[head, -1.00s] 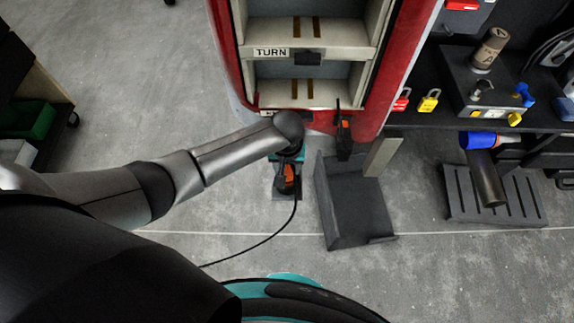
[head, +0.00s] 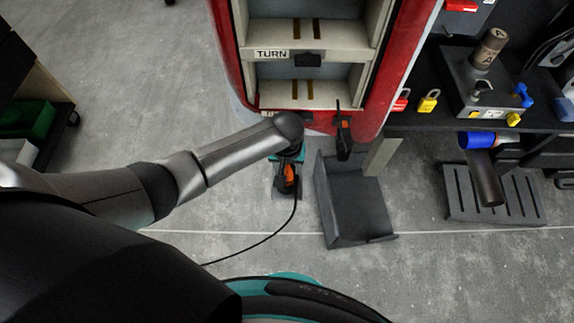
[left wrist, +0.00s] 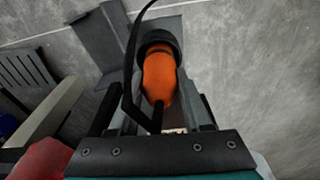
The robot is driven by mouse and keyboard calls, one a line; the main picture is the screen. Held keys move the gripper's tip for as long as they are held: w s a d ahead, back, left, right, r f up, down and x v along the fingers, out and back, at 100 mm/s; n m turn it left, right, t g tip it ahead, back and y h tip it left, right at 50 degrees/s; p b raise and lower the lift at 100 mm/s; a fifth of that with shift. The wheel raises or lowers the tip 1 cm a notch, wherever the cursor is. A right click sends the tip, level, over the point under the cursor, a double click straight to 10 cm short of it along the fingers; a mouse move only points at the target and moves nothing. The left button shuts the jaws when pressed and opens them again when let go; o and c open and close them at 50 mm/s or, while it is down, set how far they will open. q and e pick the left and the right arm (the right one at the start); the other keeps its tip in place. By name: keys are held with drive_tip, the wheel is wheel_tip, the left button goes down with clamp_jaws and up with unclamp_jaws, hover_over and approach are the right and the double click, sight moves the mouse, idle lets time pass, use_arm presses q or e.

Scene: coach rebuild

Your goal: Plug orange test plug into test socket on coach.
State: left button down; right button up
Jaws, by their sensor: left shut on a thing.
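The orange test plug (left wrist: 158,77) with a black collar sits between the fingers of my left gripper (left wrist: 158,100) in the left wrist view, and the gripper is shut on it. In the head view the plug (head: 289,172) shows at the end of my left arm, just in front of the lower red edge of the coach (head: 375,112). A black cable trails from it down to the left. I cannot make out the test socket for certain; an orange and black part (head: 344,135) hangs on the coach front to the right of the plug. My right gripper is not in view.
A dark open tray (head: 358,205) stands on the floor right of the plug. A slotted dark platform (head: 520,198) lies further right, below a black bench with padlocks (head: 429,100).

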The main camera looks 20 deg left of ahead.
sight(287, 165)
use_arm(q)
drive_tip(key=shift+f+b, duration=0.4)
drive_tip(key=shift+f, duration=0.2)
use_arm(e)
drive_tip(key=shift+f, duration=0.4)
use_arm(q)
drive_tip(key=c, duration=0.6)
unclamp_jaws()
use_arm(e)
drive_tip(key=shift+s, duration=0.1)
